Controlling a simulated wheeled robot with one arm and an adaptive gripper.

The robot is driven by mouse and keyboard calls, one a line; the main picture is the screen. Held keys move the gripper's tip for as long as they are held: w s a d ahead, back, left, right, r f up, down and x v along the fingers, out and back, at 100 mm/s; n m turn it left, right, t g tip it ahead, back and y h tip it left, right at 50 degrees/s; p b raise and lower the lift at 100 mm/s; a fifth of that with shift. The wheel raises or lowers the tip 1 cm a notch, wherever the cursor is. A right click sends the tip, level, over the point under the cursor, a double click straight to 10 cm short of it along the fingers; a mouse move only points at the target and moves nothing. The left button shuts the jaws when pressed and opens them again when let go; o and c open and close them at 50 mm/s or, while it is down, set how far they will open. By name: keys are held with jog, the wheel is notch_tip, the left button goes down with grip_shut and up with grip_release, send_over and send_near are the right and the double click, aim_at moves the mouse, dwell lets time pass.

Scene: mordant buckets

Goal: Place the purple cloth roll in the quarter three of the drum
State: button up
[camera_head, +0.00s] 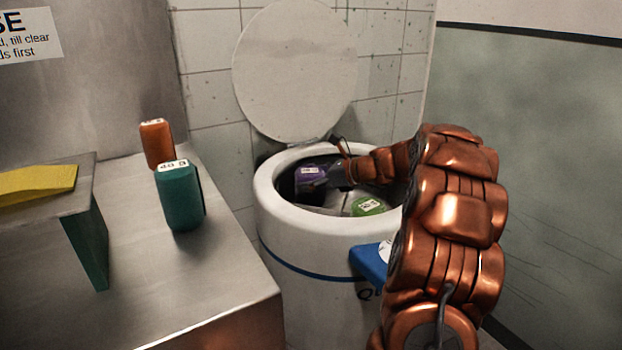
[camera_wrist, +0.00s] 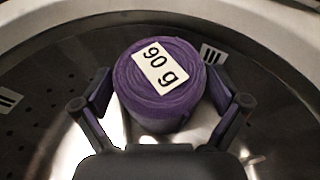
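The purple cloth roll (camera_wrist: 160,95), with a white "90 g" label on its end, is inside the drum (camera_head: 335,226). It also shows in the head view (camera_head: 309,182), at the left of the drum's opening. In the wrist view it stands between the two fingers of my gripper (camera_wrist: 160,92). The fingers are spread, with narrow gaps at the sides of the roll, and look open. A "III" mark shows on the drum wall just right of the roll, and a "II" mark further left. The roll's lower end is hidden.
A green roll (camera_head: 368,206) lies in the drum's front right. The round lid (camera_head: 296,70) stands raised behind. A blue object (camera_head: 371,260) is at the drum's front. The steel counter (camera_head: 222,276) holds an orange roll (camera_head: 157,145) and a teal roll (camera_head: 180,199).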

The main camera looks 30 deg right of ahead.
dwell(0.3)
jog(key=shift+r, duration=0.15)
jog(key=p+v, duration=0.2)
jog(key=v, duration=1)
